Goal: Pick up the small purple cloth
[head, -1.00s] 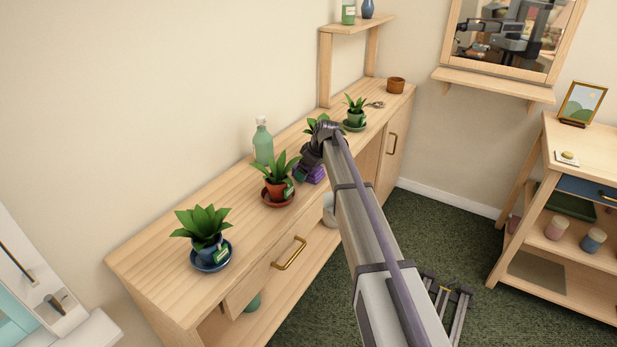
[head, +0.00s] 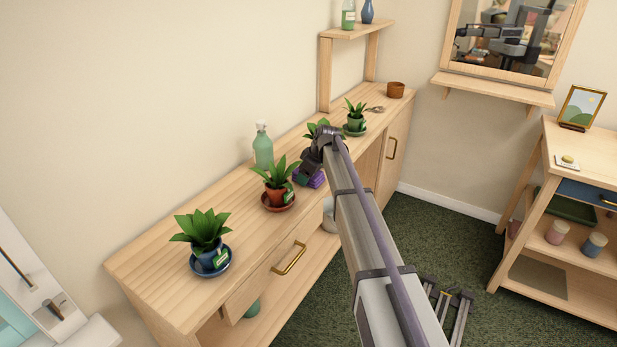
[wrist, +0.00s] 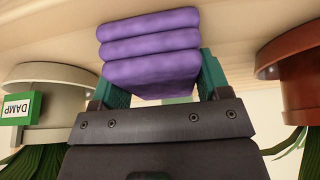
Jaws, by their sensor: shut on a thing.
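The small purple cloth (wrist: 150,50) is folded in several layers and sits between the teal fingers of my gripper (wrist: 155,82) in the wrist view. My gripper is shut on it. In the head view the cloth (head: 311,179) shows only partly at the end of my arm, above or on the wooden sideboard (head: 170,275), between the potted plants. The wrist view shows the wooden top close to the cloth's far edge; whether they touch I cannot tell.
A plant in a terracotta pot (head: 277,190) stands just left of my gripper, with a green bottle (head: 263,147) behind it. Another plant (head: 318,128) is partly hidden behind my arm. A pot labelled DAMP (wrist: 40,95) is close beside my gripper in the wrist view.

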